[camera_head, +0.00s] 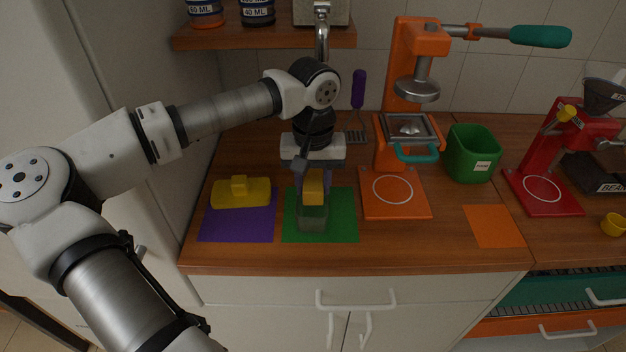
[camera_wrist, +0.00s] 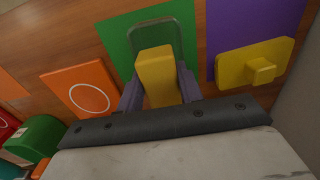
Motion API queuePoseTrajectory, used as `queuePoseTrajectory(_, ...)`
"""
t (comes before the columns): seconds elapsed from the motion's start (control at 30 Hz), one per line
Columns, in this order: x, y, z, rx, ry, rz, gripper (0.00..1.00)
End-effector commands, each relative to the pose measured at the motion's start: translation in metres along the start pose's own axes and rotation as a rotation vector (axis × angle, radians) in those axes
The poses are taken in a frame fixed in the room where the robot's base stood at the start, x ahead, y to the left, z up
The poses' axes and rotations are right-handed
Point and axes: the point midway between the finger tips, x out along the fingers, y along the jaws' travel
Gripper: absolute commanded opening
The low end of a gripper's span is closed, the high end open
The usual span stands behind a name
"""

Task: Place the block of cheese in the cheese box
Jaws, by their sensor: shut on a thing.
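The block of cheese (camera_head: 313,188) is yellow and is held between the fingers of my gripper (camera_head: 314,180), over the green mat. My gripper (camera_wrist: 159,90) also shows in the wrist view, shut on the cheese (camera_wrist: 157,77). A small dark green, see-through open box (camera_head: 312,219), likely the cheese box, stands on the green mat (camera_head: 345,215) just below the cheese. In the wrist view, the box (camera_wrist: 164,25) shows past the cheese's far end. I cannot tell whether the cheese's lower end is inside it. A yellow lid with a knob (camera_head: 240,194) lies on the purple mat (camera_head: 238,226).
An orange press (camera_head: 405,185) stands right of the green mat, with a green bin (camera_head: 472,155) beside it. A red machine (camera_head: 560,165) and a yellow cup (camera_head: 613,224) are farther right. An orange mat (camera_head: 494,227) lies bare. A shelf (camera_head: 262,38) hangs above.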

Motion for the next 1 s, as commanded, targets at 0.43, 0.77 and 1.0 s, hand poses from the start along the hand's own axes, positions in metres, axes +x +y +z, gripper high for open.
queuePoseTrajectory(0.43, 0.012, 0.000, 0.000, 0.000, 0.000, 0.000, 0.11)
queuePoseTrajectory(0.77, 0.011, 0.000, 0.000, 0.000, 0.000, 0.000, 0.58)
queuePoseTrajectory(1.0, 0.007, 0.000, 0.000, 0.000, 0.000, -0.001, 0.58)
